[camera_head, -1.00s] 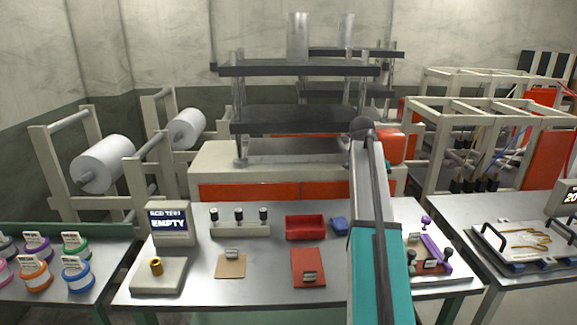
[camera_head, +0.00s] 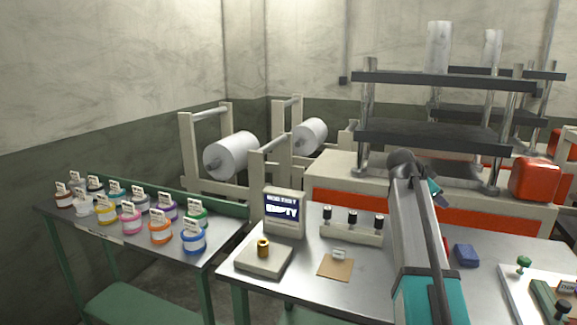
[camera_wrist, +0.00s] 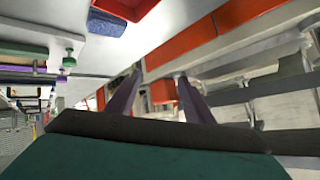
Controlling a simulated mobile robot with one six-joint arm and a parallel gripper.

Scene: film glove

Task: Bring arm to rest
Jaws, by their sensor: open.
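My arm (camera_head: 425,240), a grey and teal link, rises over the middle table in the head view. My gripper's two dark fingers (camera_wrist: 160,76) show in the wrist view, spread apart with nothing between them. They point over the table's edge toward the orange-fronted machine. In the head view I cannot make out the fingers behind the arm. The arm hides part of the table, including where the red tray stood; the red tray (camera_wrist: 128,8) shows at the top of the wrist view.
The middle table (camera_head: 300,285) holds a display reading EMPTY (camera_head: 284,210), a brass piece on a plate (camera_head: 263,248), a tan card (camera_head: 335,268) and a blue block (camera_head: 467,255). Several coloured jars (camera_head: 161,231) stand on the left table. White rolls (camera_head: 231,155) and a press (camera_head: 435,135) stand behind.

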